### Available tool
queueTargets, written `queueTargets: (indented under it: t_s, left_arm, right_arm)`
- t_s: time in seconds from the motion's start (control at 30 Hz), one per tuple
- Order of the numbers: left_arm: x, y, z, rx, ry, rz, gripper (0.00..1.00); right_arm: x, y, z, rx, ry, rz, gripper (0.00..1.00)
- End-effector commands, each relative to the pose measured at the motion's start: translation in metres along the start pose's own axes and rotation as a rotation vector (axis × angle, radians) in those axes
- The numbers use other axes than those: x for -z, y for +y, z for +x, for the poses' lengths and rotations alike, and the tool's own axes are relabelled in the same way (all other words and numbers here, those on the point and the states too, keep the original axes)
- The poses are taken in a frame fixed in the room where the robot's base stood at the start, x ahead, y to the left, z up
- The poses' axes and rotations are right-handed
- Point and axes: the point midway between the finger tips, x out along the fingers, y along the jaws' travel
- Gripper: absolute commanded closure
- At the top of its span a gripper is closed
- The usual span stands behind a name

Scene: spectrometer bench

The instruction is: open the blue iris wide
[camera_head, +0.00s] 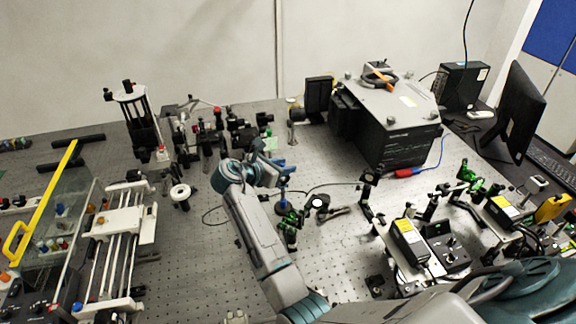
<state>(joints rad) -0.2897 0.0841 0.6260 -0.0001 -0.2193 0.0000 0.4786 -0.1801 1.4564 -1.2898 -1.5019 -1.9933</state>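The blue iris (283,184) stands upright on a post on the perforated bench, near the middle of the view. Its upper part is close to my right gripper, and its opening and lever cannot be made out. My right gripper (276,170) is at the end of the grey and teal arm that reaches up from the lower right. It is right at the left and top side of the iris; whether it touches is too small to tell. Its fingers are not clear enough to show open or shut. My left gripper is out of view.
Green-marked mounts (289,222) and a white round optic (320,203) stand close by on the right. A large black and grey instrument (397,125) stands behind right. A rail assembly (122,238) is at left. Bare bench (200,245) lies left of my arm.

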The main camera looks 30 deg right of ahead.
Motion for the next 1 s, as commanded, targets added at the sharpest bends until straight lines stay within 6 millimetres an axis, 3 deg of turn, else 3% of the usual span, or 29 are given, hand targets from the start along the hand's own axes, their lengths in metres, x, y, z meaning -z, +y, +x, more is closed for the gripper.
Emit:
queueTargets:
  t_s: [0.1, 0.23, 0.4, 0.67, 1.0]
  left_arm:
    - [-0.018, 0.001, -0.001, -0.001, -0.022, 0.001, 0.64]
    - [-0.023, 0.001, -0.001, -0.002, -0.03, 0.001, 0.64]
    - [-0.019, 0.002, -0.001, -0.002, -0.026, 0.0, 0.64]
    - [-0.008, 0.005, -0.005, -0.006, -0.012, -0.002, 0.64]
    - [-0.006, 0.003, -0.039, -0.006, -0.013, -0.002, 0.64]
  right_arm:
    - [0.0, 0.0, 0.0, 0.0, 0.0, 0.0, 0.69]
    - [0.0, 0.0, 0.0, 0.0, 0.0, 0.0, 0.69]
    - [0.0, 0.0, 0.0, 0.0, 0.0, 0.0, 1.0]
    - [-0.002, -0.001, 0.0, -0.002, 0.013, 0.005, 1.0]
    - [-0.007, -0.005, 0.007, -0.028, 0.16, 0.075, 1.0]
